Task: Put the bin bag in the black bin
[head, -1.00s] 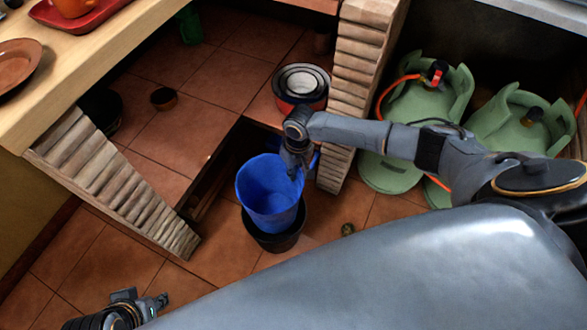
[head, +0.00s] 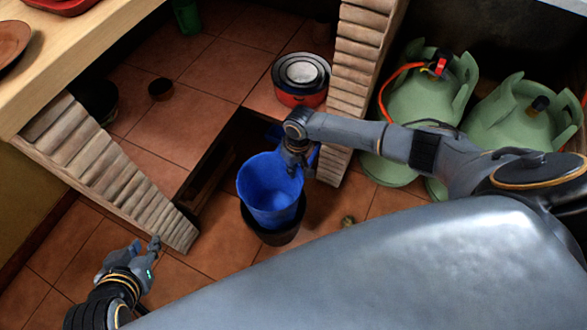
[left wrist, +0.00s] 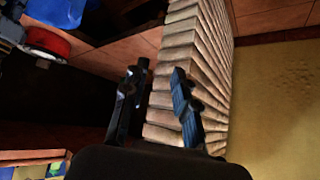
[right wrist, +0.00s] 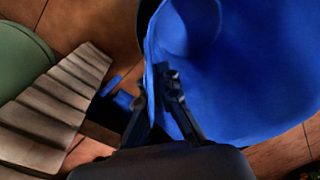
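The blue bin bag (head: 268,190) hangs open and upright at the black bin (head: 277,235) on the tiled floor. Its lower end appears to be inside the bin's rim, though the bag hides much of the bin. My right gripper (head: 294,166) is at the bag's right upper edge. In the right wrist view, the right gripper's fingers (right wrist: 168,78) lie on either side of the edge of the bag (right wrist: 235,80), pinching it. My left gripper (head: 146,247) is empty, its fingers apart near the brick wall's lower end; they also show in the left wrist view (left wrist: 157,85).
A brick wall end (head: 110,165) stands left of the bin, and a brick pillar (head: 350,85) behind it to the right. Stacked pots (head: 300,92) sit on the raised tiled shelf. Green gas cylinders (head: 418,100) stand at right. A wooden counter (head: 75,60) is upper left.

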